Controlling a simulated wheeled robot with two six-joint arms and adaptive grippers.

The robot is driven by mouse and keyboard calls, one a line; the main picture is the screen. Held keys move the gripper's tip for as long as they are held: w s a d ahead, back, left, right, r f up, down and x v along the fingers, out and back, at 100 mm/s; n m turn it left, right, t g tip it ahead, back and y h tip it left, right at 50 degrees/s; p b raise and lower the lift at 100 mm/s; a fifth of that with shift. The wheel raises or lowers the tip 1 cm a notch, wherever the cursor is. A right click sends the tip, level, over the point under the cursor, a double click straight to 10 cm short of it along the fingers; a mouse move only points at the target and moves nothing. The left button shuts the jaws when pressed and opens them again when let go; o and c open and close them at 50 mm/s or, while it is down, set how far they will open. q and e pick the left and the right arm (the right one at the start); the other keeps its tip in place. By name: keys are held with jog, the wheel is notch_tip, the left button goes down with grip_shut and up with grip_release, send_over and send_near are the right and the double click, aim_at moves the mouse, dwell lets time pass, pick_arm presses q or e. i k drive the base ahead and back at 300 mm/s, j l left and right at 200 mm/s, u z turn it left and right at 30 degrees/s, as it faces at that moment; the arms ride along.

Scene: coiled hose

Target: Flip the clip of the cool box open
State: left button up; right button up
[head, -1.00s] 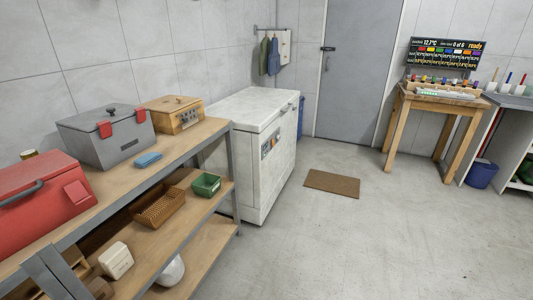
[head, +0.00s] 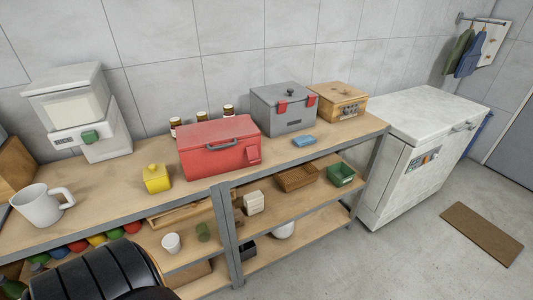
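A red box (head: 219,150) with a grey carry handle on its lid stands on the shelf top. A red clip (head: 253,155) sits on its front at the right and looks down against the wall. Behind it to the right, a grey box (head: 284,109) has a dark knob on its lid and two red clips, a left one (head: 282,107) and a right one (head: 311,100). Both lids look closed. Which of the two is the cool box I cannot tell for sure. Neither of my grippers is in view.
A yellow jar (head: 156,178), a white mug (head: 42,206), a blue sponge-like block (head: 304,141) and a wooden box (head: 338,102) share the top. A white chest (head: 414,155) stands to the right. A dark ribbed object (head: 100,272) fills the lower left. Floor at right is mostly clear.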

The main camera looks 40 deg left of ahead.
aim_at(252, 152)
jog(key=l+u, duration=0.1)
jog(key=u, duration=0.3)
jog(key=i+l+u, duration=0.1)
jog(key=u, duration=0.3)
jog(key=i+l+u, duration=0.1)
jog(key=u, duration=0.35)
jog(key=l+u, duration=0.15)
jog(key=u, duration=0.25)
jog(key=l+u, duration=0.15)
jog(key=u, duration=0.25)
jog(key=l+u, duration=0.15)
jog(key=l, duration=0.25)
jog(key=k+l+u, duration=0.15)
jog(key=l, duration=0.25)
jog(key=l+u, duration=0.15)
jog(key=l, duration=0.3)
jog(key=k+l+u, duration=0.15)
jog(key=l, duration=0.2)
jog(key=k+l+u, duration=0.15)
jog(key=l, duration=0.25)
jog(key=k+l, duration=0.15)
jog(key=l, duration=0.2)
